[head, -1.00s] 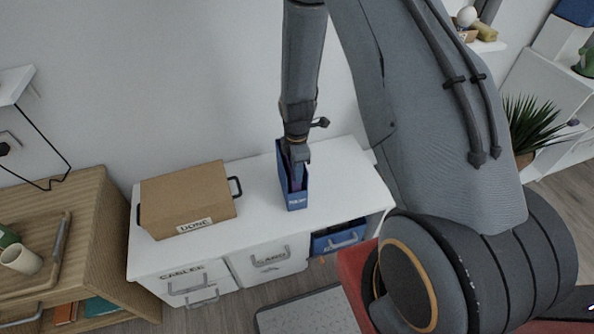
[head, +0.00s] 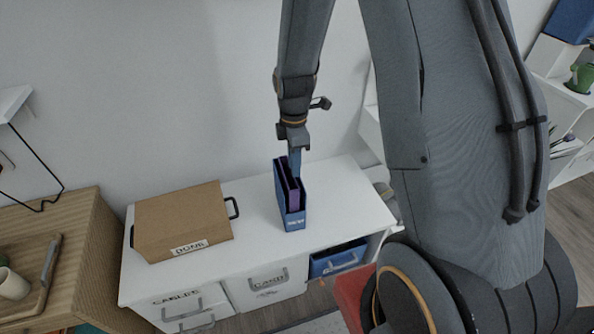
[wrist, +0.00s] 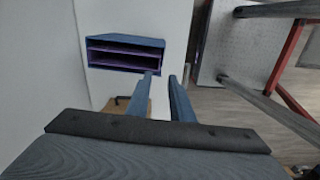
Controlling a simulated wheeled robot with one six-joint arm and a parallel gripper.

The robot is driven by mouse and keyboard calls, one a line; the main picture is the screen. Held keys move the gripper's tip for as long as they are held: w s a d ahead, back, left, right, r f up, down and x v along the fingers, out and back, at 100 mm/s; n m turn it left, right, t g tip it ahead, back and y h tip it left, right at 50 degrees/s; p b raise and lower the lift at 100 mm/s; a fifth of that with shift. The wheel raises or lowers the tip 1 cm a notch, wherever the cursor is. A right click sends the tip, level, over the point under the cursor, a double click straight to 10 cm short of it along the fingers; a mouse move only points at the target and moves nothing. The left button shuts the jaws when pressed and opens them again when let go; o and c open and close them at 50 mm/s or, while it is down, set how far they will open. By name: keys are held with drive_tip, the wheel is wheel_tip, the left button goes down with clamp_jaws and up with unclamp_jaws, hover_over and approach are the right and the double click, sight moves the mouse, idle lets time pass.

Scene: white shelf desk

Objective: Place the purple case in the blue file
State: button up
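The purple case (head: 291,189) stands upright inside the blue file (head: 294,220) on the white desk, its top edge showing between the file's walls. In the wrist view the blue file (wrist: 125,42) shows at the upper left with the purple case (wrist: 117,56) inside it. My gripper (head: 295,163) is above the file's opening, its fingertips near the file's top in the head view. In the wrist view my gripper (wrist: 165,83) has its two fingers apart with nothing between them.
A cardboard box marked DONE (head: 182,222) lies on the white desk (head: 250,245) left of the file. White drawers (head: 268,288) and a blue bin (head: 338,260) sit below. A wooden cabinet (head: 60,215) with a tray stands at left. The desktop right of the file is clear.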

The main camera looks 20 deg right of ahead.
drive_tip(key=s+r+m, duration=1.3)
drive_tip(key=s+m, duration=0.4)
drive_tip(key=shift+r, duration=0.2)
drive_tip(key=shift+s, duration=0.1)
